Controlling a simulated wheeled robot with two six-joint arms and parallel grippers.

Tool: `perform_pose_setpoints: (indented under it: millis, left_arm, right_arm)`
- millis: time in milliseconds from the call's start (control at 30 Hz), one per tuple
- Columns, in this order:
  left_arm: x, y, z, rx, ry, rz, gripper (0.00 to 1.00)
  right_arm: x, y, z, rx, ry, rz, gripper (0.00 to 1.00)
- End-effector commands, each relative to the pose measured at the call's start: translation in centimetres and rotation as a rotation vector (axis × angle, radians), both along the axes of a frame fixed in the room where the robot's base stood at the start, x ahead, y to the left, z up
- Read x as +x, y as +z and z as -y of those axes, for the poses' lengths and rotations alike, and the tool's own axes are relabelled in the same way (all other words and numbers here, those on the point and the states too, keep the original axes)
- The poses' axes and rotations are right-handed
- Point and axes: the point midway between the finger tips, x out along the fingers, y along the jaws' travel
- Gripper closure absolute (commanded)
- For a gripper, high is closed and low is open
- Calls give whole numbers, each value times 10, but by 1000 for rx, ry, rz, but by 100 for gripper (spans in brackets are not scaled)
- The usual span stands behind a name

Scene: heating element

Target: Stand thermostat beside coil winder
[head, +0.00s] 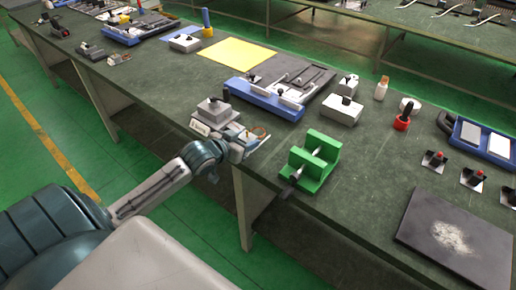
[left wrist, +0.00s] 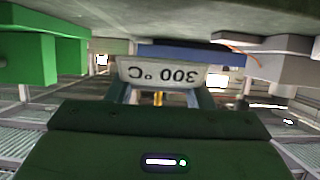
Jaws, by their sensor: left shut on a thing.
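My left gripper (head: 238,146) is at the table's near edge, shut on the thermostat. In the left wrist view the thermostat's pale plate (left wrist: 162,74), reading "300 °C" upside down, sits between my finger tips (left wrist: 160,98). In the head view the gripper mostly hides it, and I cannot tell whether it touches the table. The green block-shaped device with a shaft, seemingly the coil winder (head: 311,160), stands to the gripper's right, apart from it. It also shows at the left of the left wrist view (left wrist: 28,50). My right gripper is not in view.
A grey box with a dark knob (head: 213,110) stands just left of my left gripper. A blue tray (head: 262,100) lies behind, and a dark plate (head: 460,236) to the right. Bare tabletop (head: 375,160) lies right of the green device.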

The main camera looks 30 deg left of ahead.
Motion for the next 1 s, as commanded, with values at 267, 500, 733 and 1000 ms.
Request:
perform_pose_setpoints:
  millis: [267,500,733,1000]
  left_arm:
    - [25,-1,26,-3,0,2,78]
    - [28,-17,30,-2,0,-4,78]
    - [28,-38,30,1,-1,0,78]
    - [28,-40,30,1,0,0,78]
  right_arm:
    - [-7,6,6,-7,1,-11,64]
    - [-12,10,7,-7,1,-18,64]
    - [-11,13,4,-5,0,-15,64]
    - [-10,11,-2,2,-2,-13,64]
